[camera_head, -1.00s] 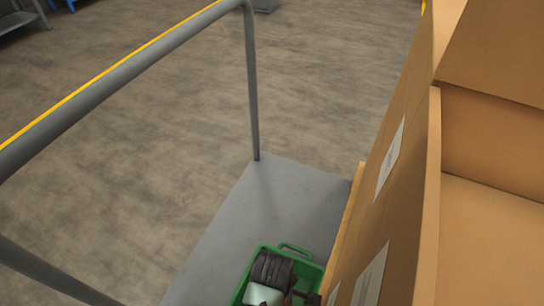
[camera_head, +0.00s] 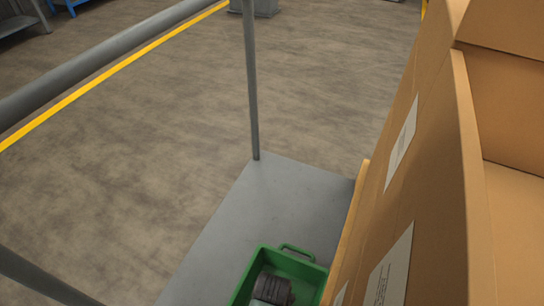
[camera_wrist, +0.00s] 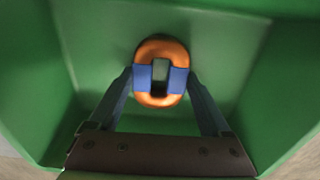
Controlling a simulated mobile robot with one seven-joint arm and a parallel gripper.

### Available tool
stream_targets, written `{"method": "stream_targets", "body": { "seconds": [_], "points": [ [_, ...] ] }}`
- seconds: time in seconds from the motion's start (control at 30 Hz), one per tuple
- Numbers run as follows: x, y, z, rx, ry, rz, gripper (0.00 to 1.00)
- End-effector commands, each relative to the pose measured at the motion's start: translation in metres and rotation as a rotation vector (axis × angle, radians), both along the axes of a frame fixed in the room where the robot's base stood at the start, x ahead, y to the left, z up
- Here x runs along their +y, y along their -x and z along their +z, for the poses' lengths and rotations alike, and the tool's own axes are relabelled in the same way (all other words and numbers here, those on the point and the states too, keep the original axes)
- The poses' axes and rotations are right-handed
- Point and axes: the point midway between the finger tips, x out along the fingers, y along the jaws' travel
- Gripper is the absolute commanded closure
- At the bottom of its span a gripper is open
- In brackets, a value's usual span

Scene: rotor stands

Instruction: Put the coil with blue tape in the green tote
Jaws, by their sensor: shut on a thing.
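The coil with blue tape (camera_wrist: 161,49) is an orange oblong ring with blue bands on its left and right sides, seen in the wrist view. My gripper (camera_wrist: 160,79) is shut on it, one finger against each blue band. The coil is inside the green tote (camera_wrist: 95,40), whose walls surround it; whether it touches the tote floor I cannot tell. In the head view the green tote (camera_head: 297,263) stands at the bottom of the picture, its near part cut off. The dark end of my arm reaches into it there; the coil and fingertips are hidden.
The tote stands on a grey platform (camera_head: 265,205) with a grey post (camera_head: 251,90) and rails at its left and far sides. Tall cardboard boxes (camera_head: 425,180) stand close to the tote's right. Open floor lies beyond the platform.

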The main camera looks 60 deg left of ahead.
Motion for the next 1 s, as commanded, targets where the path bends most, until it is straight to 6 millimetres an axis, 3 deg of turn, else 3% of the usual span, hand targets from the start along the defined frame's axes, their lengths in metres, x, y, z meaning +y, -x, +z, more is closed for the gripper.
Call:
{"method": "stream_targets", "body": {
  "seconds": [0.17, 0.2, 0.3, 0.53, 0.67, 1.0],
  "points": [
    [0.000, 0.000, -0.002, -0.001, -0.001, 0.000, 1.00],
    [0.000, 0.000, -0.003, 0.001, 0.001, 0.000, 0.16],
    [0.000, 0.000, -0.002, 0.001, 0.001, 0.001, 0.00],
    [0.000, 0.000, -0.002, 0.000, 0.000, 0.000, 0.00],
    [0.000, 0.000, 0.009, -0.001, -0.001, 0.000, 0.00],
    [0.000, -0.001, 0.081, -0.003, -0.002, -0.001, 0.00]
  ]
}}
